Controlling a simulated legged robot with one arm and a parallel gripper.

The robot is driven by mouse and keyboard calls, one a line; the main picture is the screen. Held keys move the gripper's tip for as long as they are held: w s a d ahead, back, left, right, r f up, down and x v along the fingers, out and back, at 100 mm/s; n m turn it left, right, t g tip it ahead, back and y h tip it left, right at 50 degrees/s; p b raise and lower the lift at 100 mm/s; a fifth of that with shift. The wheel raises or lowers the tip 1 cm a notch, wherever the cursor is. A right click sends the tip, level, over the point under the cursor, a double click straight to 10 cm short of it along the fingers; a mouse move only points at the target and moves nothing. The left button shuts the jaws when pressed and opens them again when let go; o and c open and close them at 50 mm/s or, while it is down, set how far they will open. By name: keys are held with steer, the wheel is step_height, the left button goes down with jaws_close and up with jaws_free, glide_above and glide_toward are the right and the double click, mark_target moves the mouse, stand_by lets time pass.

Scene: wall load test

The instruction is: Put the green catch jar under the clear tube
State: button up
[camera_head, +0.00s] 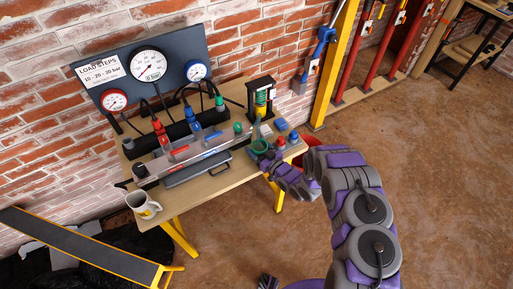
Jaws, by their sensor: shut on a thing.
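The green catch jar (259,146) is at the right part of the wooden table, seen from above with its round rim showing. My gripper (263,155) is shut on it from the near right side; my fingers hide its lower part, so I cannot tell whether it touches the table. A thin pale green upright piece (257,127), possibly the clear tube, shows just behind the jar. It is too small to tell whether its lower end is over the jar's mouth. A black stand (262,97) with a yellow and green coil stands behind.
The table (215,186) holds a grey valve rail (190,153) with red, blue and green fittings. A gauge board (150,72) stands behind. Small red and blue bottles (280,142) stand close right of my gripper. A mug (143,205) is at the front left, and a red bucket (312,160) stands beyond the right edge.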

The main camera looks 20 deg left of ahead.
steer(key=o, duration=0.7)
steer(key=shift+f, duration=0.1)
steer(key=o, duration=0.4)
steer(key=shift+a, duration=0.3)
steer(key=shift+d, duration=0.1)
steer(key=p+v, duration=0.1)
steer(key=v, duration=1.1)
steer(key=shift+d, duration=0.1)
